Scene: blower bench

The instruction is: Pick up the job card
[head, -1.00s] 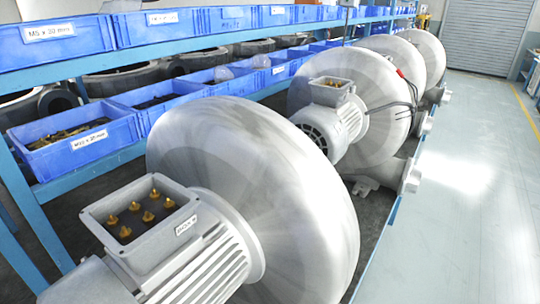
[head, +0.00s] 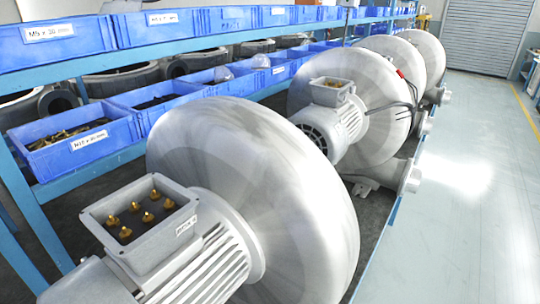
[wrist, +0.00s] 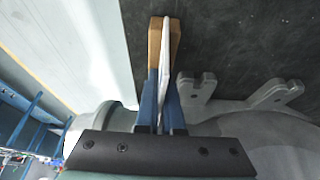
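My gripper (wrist: 165,42) shows in the wrist view, with two blue fingers and tan tips. The fingers are close together, shut on a thin white flat piece seen edge-on, which looks like the job card (wrist: 165,62). The card runs from the fingertips back between the fingers. Its face and any print are hidden at this angle. The head view shows neither my gripper nor the card.
In the wrist view, a grey blower casing with lugs (wrist: 275,95) lies close right of the fingers, over dark floor (wrist: 235,40). The head view shows large blowers (head: 260,190), a shelf with blue bins (head: 85,140), and a clear aisle (head: 465,200) at right.

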